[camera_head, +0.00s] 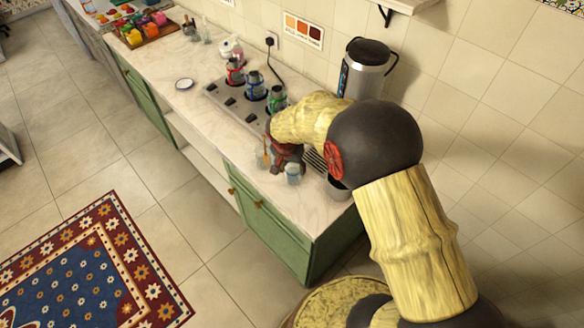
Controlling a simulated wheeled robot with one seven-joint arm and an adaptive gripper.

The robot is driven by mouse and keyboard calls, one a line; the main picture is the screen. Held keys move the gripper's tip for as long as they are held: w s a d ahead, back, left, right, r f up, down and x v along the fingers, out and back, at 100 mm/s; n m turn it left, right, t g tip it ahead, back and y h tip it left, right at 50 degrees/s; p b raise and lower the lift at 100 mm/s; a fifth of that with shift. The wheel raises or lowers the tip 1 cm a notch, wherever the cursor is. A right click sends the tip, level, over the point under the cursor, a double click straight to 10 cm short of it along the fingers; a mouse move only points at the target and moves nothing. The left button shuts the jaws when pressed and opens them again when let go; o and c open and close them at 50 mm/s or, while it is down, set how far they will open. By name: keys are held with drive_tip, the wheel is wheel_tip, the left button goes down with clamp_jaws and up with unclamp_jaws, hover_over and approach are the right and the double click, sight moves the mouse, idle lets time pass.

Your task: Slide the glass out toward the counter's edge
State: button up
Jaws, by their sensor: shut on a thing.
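A small clear, bluish glass (293,174) stands on the pale countertop (216,133) near the front edge, toward the right end. My gripper (288,163) reaches down from my wooden-looking arm and is right at the glass, shut on it. The fingers are small and dark, and the arm hides part of them, so the exact contact is hard to see. The glass looks upright.
A small wooden-coloured item (263,158) stands just left of my gripper. A metal tray (224,98) holds red, blue and green cups behind. A tall steel urn (366,68) stands at the wall. A grey bowl (337,188) is right. The counter front-left is clear.

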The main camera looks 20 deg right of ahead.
drive_tip(key=o, duration=1.3)
drive_tip(key=shift+r, duration=0.1)
drive_tip(key=v, duration=1.1)
drive_tip(key=shift+r, duration=0.4)
